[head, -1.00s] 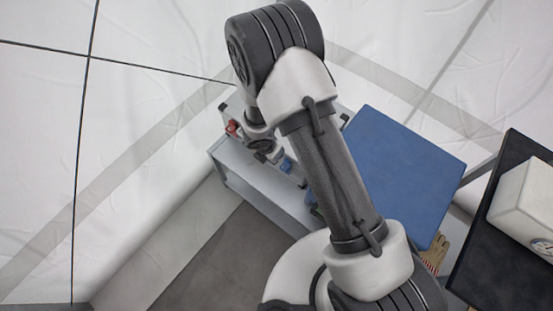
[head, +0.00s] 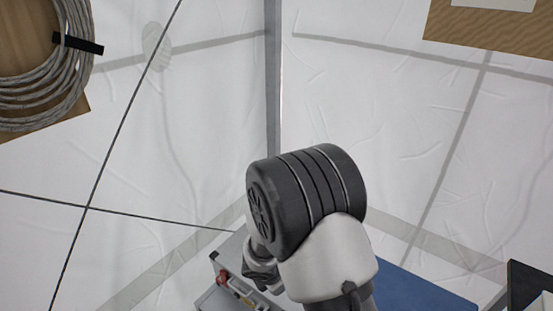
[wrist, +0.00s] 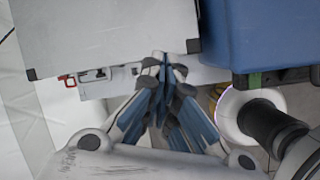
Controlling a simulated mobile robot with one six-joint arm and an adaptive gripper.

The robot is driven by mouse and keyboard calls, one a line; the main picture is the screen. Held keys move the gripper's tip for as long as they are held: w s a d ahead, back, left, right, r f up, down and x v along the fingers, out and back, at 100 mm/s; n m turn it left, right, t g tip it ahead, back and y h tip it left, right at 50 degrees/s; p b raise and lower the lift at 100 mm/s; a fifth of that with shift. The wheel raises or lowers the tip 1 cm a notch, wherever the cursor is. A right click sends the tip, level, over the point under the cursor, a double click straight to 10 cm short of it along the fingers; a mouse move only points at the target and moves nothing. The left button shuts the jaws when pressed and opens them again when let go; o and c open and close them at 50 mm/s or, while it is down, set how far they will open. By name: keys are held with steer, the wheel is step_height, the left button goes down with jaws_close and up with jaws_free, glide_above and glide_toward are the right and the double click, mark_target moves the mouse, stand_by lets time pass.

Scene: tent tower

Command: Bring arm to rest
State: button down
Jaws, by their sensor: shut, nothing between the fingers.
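My gripper (wrist: 164,68) shows in the wrist view, its blue-padded fingers together and empty. It hangs over the gap between a grey case-like box and a blue surface. In the head view my arm rises from the bottom edge, with its large dark joint near the middle; the gripper's fingers are hidden there.
A blue surface (head: 425,289) lies to the right of my arm, also in the wrist view (wrist: 260,35). A grey case (wrist: 100,30) with a red part is close by. A cable coil (head: 45,70) hangs upper left. White tent walls (head: 400,130) surround the corner.

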steer(key=s+d+r+m, duration=0.3)
steer(key=d+r+m, duration=0.35)
steer(key=r, duration=0.45)
steer(key=s+d+r+m, duration=0.3)
steer(key=d+r+m, duration=0.35)
steer(key=r, duration=0.55)
steer(key=s+r+m, duration=0.2)
steer(key=s+m, duration=0.1)
steer(key=s, duration=0.3)
steer(key=s+r+m+y, duration=0.1)
steer(key=s+r+m, duration=0.2)
steer(key=s+m, duration=0.1)
steer(key=s+r+m+t+y, duration=0.1)
steer(key=s+r+m, duration=0.2)
steer(key=s, duration=0.4)
steer(key=shift+s+a+m, duration=0.15)
steer(key=shift+s+m, duration=0.2)
steer(key=shift+m, duration=0.25)
steer(key=c, duration=2.3)
jaws_free()
